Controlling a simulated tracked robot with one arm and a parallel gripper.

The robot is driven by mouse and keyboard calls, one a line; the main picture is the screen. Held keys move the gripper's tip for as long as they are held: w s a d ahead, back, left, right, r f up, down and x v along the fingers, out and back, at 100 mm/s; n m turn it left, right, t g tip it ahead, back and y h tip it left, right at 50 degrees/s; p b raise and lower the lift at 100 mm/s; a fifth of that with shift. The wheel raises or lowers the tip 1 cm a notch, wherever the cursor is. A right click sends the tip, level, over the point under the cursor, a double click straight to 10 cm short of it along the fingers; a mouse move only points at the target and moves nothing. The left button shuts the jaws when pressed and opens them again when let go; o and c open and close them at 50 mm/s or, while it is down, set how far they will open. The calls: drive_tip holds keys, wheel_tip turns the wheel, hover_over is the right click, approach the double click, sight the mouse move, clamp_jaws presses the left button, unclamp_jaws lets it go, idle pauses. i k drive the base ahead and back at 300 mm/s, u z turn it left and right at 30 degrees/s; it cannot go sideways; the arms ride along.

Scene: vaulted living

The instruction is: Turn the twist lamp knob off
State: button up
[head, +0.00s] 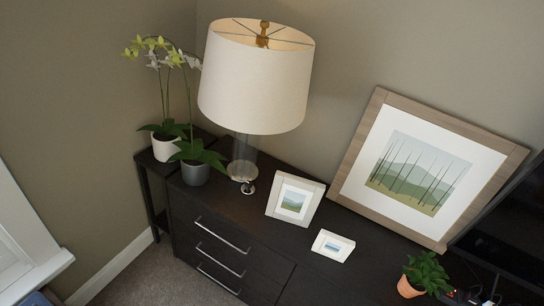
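A table lamp with a cream drum shade (255,85) stands on a dark dresser (345,268). Its glass body (244,150) rises from a shiny round base. A small shiny metal knob (248,188) shows at the front of the base. The inside of the shade looks warm and bright, but I cannot tell for sure whether the lamp is lit. My gripper is not in view, and nothing touches the lamp or knob.
Two potted orchids (195,172) stand left of the lamp. Right of it are a small framed picture (295,200), a smaller frame (332,245), a large leaning picture (415,170), a potted plant (425,274) and a dark screen (510,235). Drawer handles (222,236) face the carpet (150,277).

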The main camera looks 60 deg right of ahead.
sight(248, 185)
drive_tip(key=z, duration=0.35)
drive_tip(key=i, duration=0.75)
drive_tip(key=z, duration=0.4)
drive_tip(key=k, duration=0.95)
drive_tip(key=z, duration=0.15)
drive_tip(key=i, duration=0.95)
drive_tip(key=u, duration=0.05)
